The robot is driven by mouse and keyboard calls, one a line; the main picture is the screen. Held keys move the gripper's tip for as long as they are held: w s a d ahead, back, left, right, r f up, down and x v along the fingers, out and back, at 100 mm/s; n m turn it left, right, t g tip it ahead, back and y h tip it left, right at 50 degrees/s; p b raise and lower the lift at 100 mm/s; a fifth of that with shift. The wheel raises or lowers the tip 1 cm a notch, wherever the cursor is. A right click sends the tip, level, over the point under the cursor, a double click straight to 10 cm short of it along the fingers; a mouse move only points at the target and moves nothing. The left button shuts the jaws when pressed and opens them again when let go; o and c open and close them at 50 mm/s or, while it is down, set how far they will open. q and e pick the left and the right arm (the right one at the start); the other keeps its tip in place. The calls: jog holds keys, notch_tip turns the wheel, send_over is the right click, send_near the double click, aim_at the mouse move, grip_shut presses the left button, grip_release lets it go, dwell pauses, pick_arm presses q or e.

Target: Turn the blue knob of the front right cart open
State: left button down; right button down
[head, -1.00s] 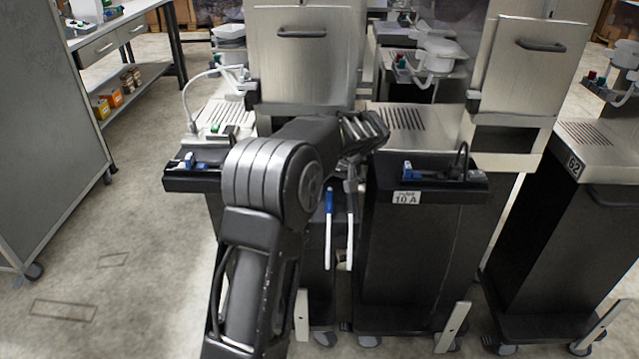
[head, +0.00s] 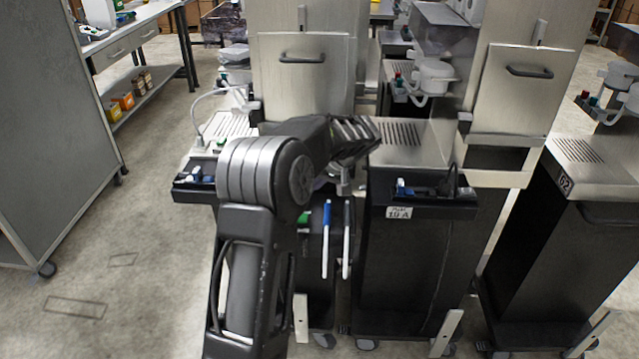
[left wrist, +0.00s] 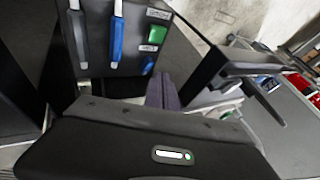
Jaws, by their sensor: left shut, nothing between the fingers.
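The front right cart (head: 405,265) is dark, with a label reading 10 A. A small blue part (head: 403,188) sits on its front ledge, too small to tell its setting. My left gripper (head: 343,183) is partly hidden behind my wrist, near the gap between the two front carts. In the left wrist view its fingers (left wrist: 165,90) are together and empty. Beyond them is a dark panel with a green square (left wrist: 157,35), a small blue part (left wrist: 148,65) and a blue handle (left wrist: 117,38). The fingers look apart from these parts. My right gripper is out of view.
The front left cart's ledge (head: 190,194) carries another small blue part. A blue-topped handle (head: 327,240) and a white one hang between the carts. A third cart (head: 560,250) stands right. A grey cabinet (head: 50,130) is at left, with open floor beside it.

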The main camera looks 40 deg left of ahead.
aim_at(316, 207)
pick_arm(q)
jog(key=w+d+m+t+p, duration=0.2)
jog(key=d, duration=0.1)
jog(key=shift+w+d+r+m+p, duration=0.1)
jog(key=shift+d+r+m+p, duration=0.05)
jog(key=shift+d+m+p, duration=0.2)
jog(key=shift+w, duration=0.1)
jog(key=shift+a, duration=0.1)
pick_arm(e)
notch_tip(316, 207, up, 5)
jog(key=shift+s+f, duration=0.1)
